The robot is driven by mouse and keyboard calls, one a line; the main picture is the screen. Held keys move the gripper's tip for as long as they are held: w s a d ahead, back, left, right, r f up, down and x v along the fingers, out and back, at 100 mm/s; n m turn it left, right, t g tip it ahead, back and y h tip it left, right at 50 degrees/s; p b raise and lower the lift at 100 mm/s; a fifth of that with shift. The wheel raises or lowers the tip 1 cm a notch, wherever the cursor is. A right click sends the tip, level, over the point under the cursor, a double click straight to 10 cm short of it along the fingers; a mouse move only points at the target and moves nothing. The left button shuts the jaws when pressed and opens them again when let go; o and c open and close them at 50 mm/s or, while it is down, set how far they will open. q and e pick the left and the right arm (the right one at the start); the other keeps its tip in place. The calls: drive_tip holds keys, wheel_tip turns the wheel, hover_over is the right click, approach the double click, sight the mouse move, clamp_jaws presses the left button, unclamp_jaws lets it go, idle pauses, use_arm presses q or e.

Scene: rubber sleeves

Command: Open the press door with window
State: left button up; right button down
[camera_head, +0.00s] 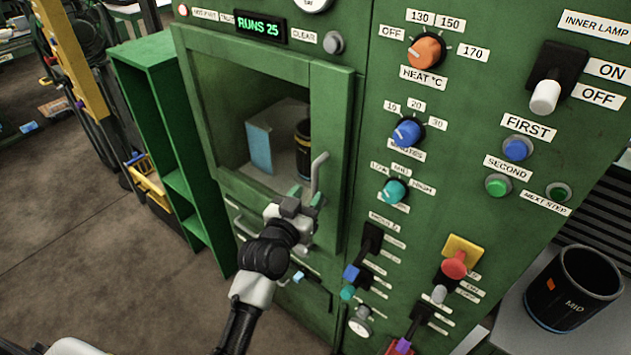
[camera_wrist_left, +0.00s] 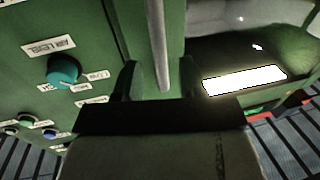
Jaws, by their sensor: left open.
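The press door (camera_head: 335,130) is a green frame around a large window and looks closed against the green press front. Through the window I see a light blue block and a dark cylinder inside. A grey upright bar handle (camera_head: 318,172) is on the door's right side. My left gripper (camera_head: 306,198) is open at the handle's lower part. In the left wrist view the handle (camera_wrist_left: 157,40) runs between the two spread fingers of the left gripper (camera_wrist_left: 160,82). I cannot tell whether a finger touches it. My right gripper is not in view.
Right of the door are an orange heat knob (camera_head: 426,50), a blue knob (camera_head: 406,133), a teal knob (camera_head: 393,190), levers and buttons. A black cup marked MID (camera_head: 574,290) stands on a grey surface at lower right. A green shelf (camera_head: 160,120) stands left; open floor lies before it.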

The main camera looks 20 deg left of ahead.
sight(313, 189)
use_arm(q)
drive_tip(key=shift+w+d+p, duration=0.15)
drive_tip(key=shift+w, duration=0.9)
drive_tip(key=shift+w+d+p, duration=0.15)
drive_tip(key=shift+w, duration=0.85)
clamp_jaws()
